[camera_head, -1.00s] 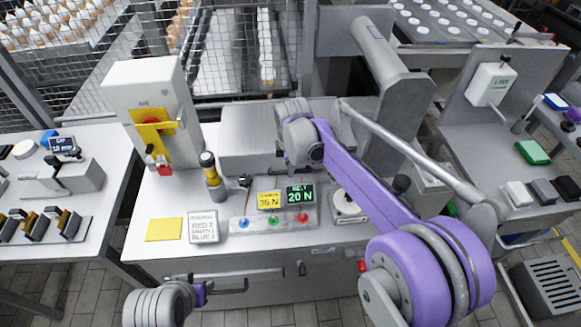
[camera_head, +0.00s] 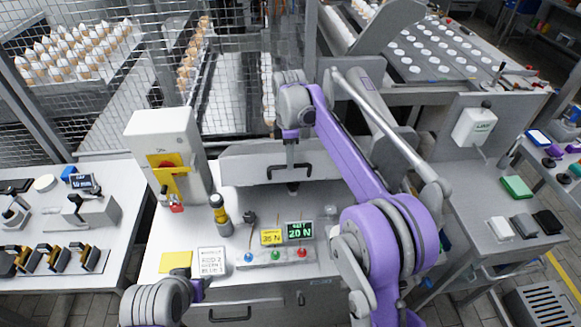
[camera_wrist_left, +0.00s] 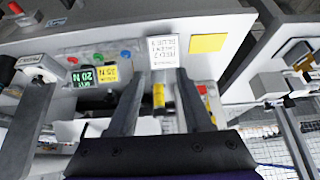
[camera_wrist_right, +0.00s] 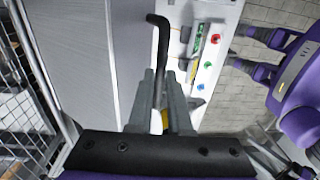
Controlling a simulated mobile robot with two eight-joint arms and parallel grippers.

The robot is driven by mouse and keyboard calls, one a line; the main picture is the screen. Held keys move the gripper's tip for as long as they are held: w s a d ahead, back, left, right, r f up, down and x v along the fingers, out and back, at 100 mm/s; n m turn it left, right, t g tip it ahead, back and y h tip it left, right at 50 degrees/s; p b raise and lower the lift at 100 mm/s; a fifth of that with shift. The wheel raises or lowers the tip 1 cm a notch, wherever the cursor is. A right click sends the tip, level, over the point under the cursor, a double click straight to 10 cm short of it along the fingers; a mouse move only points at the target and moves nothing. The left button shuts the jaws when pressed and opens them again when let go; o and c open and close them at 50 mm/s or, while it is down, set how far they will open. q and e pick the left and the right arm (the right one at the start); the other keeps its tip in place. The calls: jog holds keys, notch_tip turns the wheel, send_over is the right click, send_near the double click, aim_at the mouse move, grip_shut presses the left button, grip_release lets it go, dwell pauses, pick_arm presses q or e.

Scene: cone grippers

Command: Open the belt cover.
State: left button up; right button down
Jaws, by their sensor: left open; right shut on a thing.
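The belt cover (camera_head: 250,165) is a pale grey panel behind the control strip in the head view. It fills much of the left side of the right wrist view (camera_wrist_right: 90,60). A dark bar handle (camera_head: 275,172) shows on its front. My right gripper (camera_head: 291,153) reaches down over the cover. Its fingers (camera_wrist_right: 160,85) are shut on the bent dark handle (camera_wrist_right: 160,35) beside the panel. I cannot tell how far the cover is raised. My left gripper (camera_wrist_left: 160,95) is open and empty; its arm (camera_head: 165,303) shows at the lower left.
The control strip (camera_head: 275,258) with coloured buttons and two small displays stands in front of the cover. A white box with a yellow switch plate (camera_head: 170,163) stands left. A yellow-topped post (camera_head: 219,213) and white card (camera_head: 212,262) are near. Wire mesh (camera_head: 235,60) stands behind.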

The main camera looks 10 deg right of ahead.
pick_arm(q)
jog(key=shift+w+r, duration=0.15)
jog(key=shift+r, duration=0.15)
